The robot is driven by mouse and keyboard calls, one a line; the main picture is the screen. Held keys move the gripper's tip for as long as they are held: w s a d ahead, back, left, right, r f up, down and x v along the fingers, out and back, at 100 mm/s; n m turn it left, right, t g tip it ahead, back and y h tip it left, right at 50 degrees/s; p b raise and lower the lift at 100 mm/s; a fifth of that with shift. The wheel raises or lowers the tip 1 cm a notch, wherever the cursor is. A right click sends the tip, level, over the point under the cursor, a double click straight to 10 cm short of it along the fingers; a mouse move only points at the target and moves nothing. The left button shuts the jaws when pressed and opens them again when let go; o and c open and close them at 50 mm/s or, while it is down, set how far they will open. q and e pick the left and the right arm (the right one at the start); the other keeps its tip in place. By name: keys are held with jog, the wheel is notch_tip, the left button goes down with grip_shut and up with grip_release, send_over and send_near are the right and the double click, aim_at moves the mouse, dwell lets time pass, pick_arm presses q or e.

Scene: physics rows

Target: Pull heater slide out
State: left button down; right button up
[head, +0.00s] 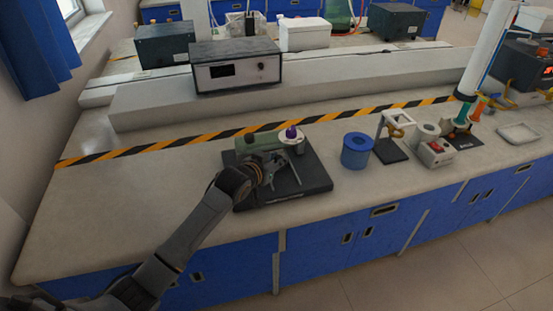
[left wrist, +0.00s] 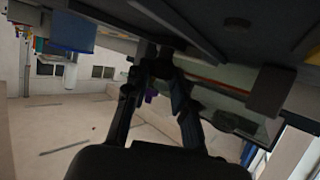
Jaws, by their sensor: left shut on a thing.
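The heater apparatus stands on a black base board (head: 315,178) on the bench. It has a grey-green cylinder (head: 257,141) with a pale end and a purple knob (head: 291,132) on top. My left gripper (head: 283,172) reaches over the board in front of the cylinder, its fingers low against the apparatus. It is shut on a small part there, which I take to be the heater slide; the fingers hide it. In the left wrist view, the fingers (left wrist: 160,62) converge below the dark board, and the purple knob (left wrist: 151,95) shows between them. My right gripper is not in view.
A blue cylinder (head: 356,151) stands just right of the board, then a small stand (head: 391,140) and a white device with a red switch (head: 436,152). A grey instrument box (head: 236,66) sits on the raised ledge behind. The bench at left is clear.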

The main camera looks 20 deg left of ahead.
pick_arm(q)
jog(key=s+d+p, duration=0.1)
jog(key=s, duration=0.1)
jog(key=s+d+p, duration=0.1)
jog(key=s+p, duration=0.1)
jog(key=s+d+p, duration=0.1)
jog(key=d+p, duration=0.1)
jog(key=shift+s+r, duration=0.15)
jog(key=shift+s, duration=0.25)
jog(key=shift+s+d, duration=0.1)
jog(key=shift+s, duration=0.05)
jog(key=shift+f, duration=0.3)
jog(key=c, duration=1.1)
grip_release()
jog(key=shift+s+r, duration=0.1)
jog(key=shift+r, duration=0.05)
jog(key=v, duration=1.2)
